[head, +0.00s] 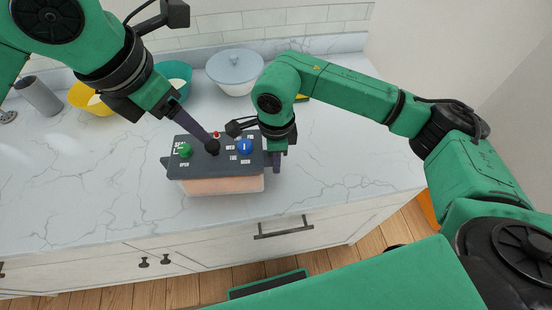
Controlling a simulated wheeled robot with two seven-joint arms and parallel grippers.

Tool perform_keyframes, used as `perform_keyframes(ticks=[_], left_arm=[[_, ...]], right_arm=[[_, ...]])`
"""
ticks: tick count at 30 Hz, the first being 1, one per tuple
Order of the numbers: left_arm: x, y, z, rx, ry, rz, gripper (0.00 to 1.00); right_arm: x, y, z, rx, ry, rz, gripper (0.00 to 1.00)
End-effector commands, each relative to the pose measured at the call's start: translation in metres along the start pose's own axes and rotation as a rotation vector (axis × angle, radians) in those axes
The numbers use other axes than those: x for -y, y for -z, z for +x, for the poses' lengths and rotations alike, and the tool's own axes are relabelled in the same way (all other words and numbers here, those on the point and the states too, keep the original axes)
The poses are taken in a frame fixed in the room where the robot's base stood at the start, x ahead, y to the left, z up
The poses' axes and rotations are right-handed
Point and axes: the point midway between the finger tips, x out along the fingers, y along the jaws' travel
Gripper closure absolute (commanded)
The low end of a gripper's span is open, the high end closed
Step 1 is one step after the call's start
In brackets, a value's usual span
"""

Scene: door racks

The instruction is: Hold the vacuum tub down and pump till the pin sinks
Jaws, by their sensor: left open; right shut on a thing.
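The vacuum tub (222,186) stands on the counter, with a clear body, orange-pink contents and a dark grey lid (202,166). The lid carries a green knob (184,150) at left, a blue knob (244,147) at right and a small red pin (216,134) near its back edge, which shows above the lid. My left gripper (209,143) is open over the lid's middle, its purple finger ending at a dark round part there. My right gripper (279,157) is shut on the tub's right end; its exact grip is partly hidden.
Behind stand a yellow bowl (84,99), a teal bowl (178,74) and a lidded pale pot (235,70). The marble counter (80,180) is clear left of the tub. Its front edge is close, above cabinet drawers.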

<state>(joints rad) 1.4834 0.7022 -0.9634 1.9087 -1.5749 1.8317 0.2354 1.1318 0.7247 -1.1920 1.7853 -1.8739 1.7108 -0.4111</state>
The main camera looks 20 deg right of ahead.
Motion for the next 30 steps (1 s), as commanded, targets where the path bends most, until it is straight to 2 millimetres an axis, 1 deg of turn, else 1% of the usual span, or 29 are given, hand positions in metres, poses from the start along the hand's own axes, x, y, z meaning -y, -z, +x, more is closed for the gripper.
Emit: perform_keyframes(ticks=[5, 6, 9, 12, 15, 17, 20, 23, 30], left_arm=[[0.004, -0.014, 0.012, -0.114, 0.075, 0.500, 0.35], [0.003, -0.017, 0.015, -0.140, 0.098, 0.624, 0.35], [-0.001, -0.023, 0.020, -0.189, 0.152, 0.899, 0.35], [-0.006, -0.027, 0.024, -0.218, 0.195, 1.092, 0.35], [-0.010, -0.028, 0.025, -0.232, 0.220, 1.198, 0.35], [-0.011, -0.028, 0.027, -0.234, 0.226, 1.225, 0.35], [-0.011, -0.026, 0.034, -0.235, 0.230, 1.234, 0.35], [-0.010, -0.021, 0.047, -0.235, 0.231, 1.232, 0.35], [-0.008, -0.008, 0.089, -0.234, 0.232, 1.231, 0.35]], right_arm=[[0.000, -0.001, -0.001, 0.002, 0.001, -0.001, 1.00], [0.000, -0.001, -0.001, 0.002, 0.001, -0.001, 1.00], [0.000, -0.001, -0.001, 0.002, 0.001, 0.000, 1.00], [0.000, 0.000, -0.001, 0.002, 0.001, 0.000, 1.00], [0.000, 0.000, -0.001, 0.002, 0.001, 0.000, 1.00], [0.000, 0.000, -0.001, 0.002, 0.001, 0.000, 1.00], [0.000, -0.001, -0.001, 0.002, 0.001, -0.001, 1.00], [0.000, -0.001, -0.001, 0.002, 0.000, -0.001, 1.00], [0.000, -0.001, -0.001, 0.002, 0.001, -0.001, 1.00]])
